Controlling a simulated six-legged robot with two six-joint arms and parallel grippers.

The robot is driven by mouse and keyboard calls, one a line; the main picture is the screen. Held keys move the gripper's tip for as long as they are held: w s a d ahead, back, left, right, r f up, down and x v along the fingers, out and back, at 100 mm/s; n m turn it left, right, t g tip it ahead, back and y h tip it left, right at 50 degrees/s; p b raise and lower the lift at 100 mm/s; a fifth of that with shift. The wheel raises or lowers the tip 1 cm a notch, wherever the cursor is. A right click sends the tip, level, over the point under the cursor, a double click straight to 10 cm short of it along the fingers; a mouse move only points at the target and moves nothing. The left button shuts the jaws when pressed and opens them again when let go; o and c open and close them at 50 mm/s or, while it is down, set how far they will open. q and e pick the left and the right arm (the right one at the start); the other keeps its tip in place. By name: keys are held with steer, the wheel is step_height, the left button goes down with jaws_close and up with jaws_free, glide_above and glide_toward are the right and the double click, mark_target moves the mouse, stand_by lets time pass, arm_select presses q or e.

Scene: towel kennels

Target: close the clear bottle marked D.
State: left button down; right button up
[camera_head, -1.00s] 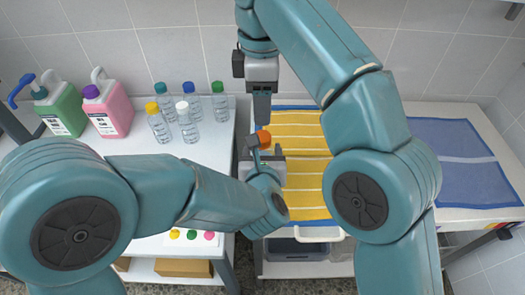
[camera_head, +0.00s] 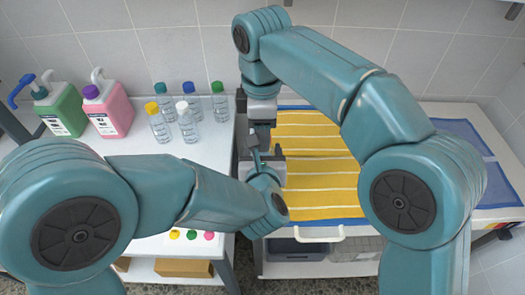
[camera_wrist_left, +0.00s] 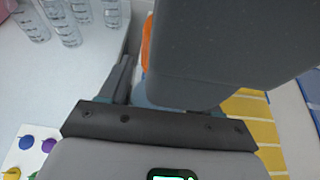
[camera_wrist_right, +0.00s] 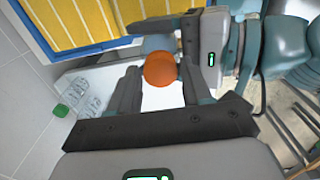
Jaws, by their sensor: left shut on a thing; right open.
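My left gripper (camera_head: 266,160) is shut on a bottle, of which a small pale bluish part (camera_wrist_right: 160,43) shows in the right wrist view. An orange cap (camera_wrist_right: 160,69) sits at the bottle's end. It also shows as an orange strip (camera_wrist_left: 147,42) in the left wrist view. My right gripper (camera_wrist_right: 158,82) is open, with its fingers on either side of the cap; I cannot tell whether they touch it. In the head view the right gripper (camera_head: 262,135) is just above the left one and hides the cap. No letter D is readable.
Several clear bottles with coloured caps (camera_head: 188,108) stand on the white table (camera_head: 150,95) at left. Green (camera_head: 60,110) and pink (camera_head: 108,108) jugs stand farther left. A yellow striped towel (camera_head: 315,165) lies to the right, with a blue one (camera_head: 480,160) beyond. Coloured discs (camera_head: 191,235) lie near the front.

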steer(key=shift+f, duration=0.2)
steer(key=c, duration=0.9)
steer(key=m, duration=0.3)
steer(key=o, duration=1.2)
steer(key=shift+c, duration=0.2)
